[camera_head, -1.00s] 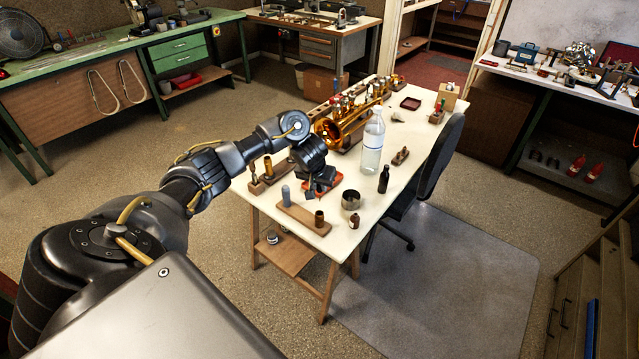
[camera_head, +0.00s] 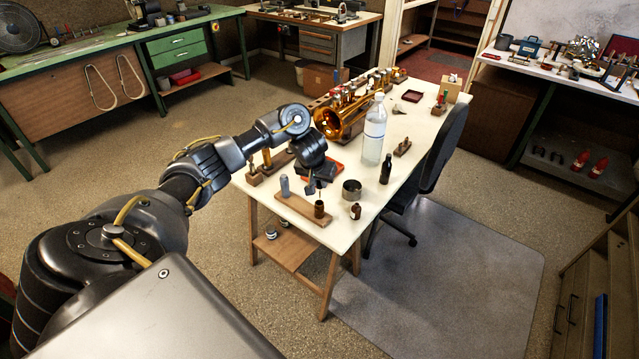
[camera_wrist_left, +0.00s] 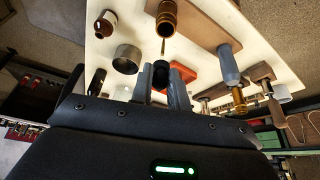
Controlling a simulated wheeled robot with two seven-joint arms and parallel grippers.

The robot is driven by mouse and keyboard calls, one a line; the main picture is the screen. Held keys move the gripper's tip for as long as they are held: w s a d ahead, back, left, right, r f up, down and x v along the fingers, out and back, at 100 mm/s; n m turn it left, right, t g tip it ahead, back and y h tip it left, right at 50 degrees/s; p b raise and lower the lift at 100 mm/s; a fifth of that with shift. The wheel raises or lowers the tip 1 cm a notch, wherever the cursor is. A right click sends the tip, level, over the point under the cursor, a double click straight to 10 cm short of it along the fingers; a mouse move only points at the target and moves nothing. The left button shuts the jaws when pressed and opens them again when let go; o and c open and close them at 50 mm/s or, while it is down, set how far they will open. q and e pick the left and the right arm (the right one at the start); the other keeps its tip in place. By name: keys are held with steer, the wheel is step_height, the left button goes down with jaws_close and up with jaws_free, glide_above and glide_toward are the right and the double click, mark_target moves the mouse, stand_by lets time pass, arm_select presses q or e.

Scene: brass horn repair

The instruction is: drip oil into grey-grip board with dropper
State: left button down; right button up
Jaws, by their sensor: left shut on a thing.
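The grey-grip board is a wooden board (camera_head: 296,207) at the table's near corner. It bears an upright grey grip (camera_head: 285,187) and a brown, open-topped cylinder (camera_head: 319,210). My left gripper (camera_head: 316,187) is just above the brown cylinder. In the left wrist view, my left gripper (camera_wrist_left: 163,85) is shut on the dropper's black bulb (camera_wrist_left: 161,71). The dropper's thin tip (camera_wrist_left: 163,47) points at the brown cylinder (camera_wrist_left: 167,17). The grey grip also shows in this view (camera_wrist_left: 229,66). My right gripper is not in view.
A metal cup (camera_head: 352,191), a small brown bottle (camera_head: 355,211) and a dark bottle (camera_head: 386,170) stand right of the board. A clear bottle (camera_head: 374,138) and a brass horn (camera_head: 340,118) are behind. A red tray (camera_head: 337,168) lies beyond the gripper.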

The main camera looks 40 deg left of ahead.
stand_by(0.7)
arm_select(q)
steer(key=shift+s+p, duration=0.15)
steer(key=shift+p, duration=0.35)
steer(key=shift+s+p, duration=0.1)
steer(key=shift+p, duration=0.3)
steer(key=shift+f, duration=0.1)
steer(key=shift+d+p, duration=0.1)
steer(key=shift+p, duration=0.5)
stand_by(0.6)
steer(key=shift+p, duration=0.6)
